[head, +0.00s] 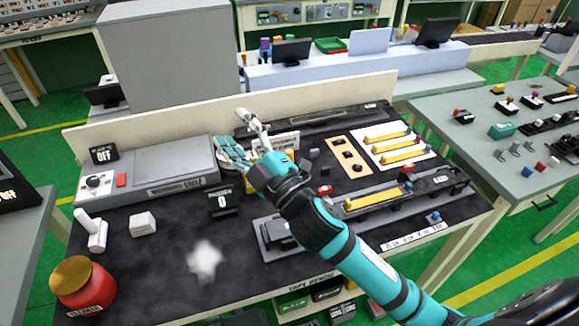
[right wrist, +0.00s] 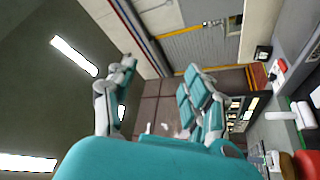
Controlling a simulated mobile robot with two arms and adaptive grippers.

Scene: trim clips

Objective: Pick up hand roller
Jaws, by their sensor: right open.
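A white piece with a cylinder and a stubby handle (head: 97,236) stands at the left front of the black work mat. It may be the hand roller, but I cannot be sure. What looks like the same white piece shows at the right edge of the right wrist view (right wrist: 303,114). My right gripper (head: 240,134) is open and empty above the back middle of the table, well to the right of and behind the white piece. Its spread fingers also show in the right wrist view (right wrist: 160,75). My left gripper is not in view.
A red jar with a tan lid (head: 83,284) stands in front of the white piece, and a small white block (head: 142,223) lies to its right. A grey scale (head: 160,168) is behind. A black display reading 0 (head: 222,201) and yellow strips (head: 372,198) lie rightward.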

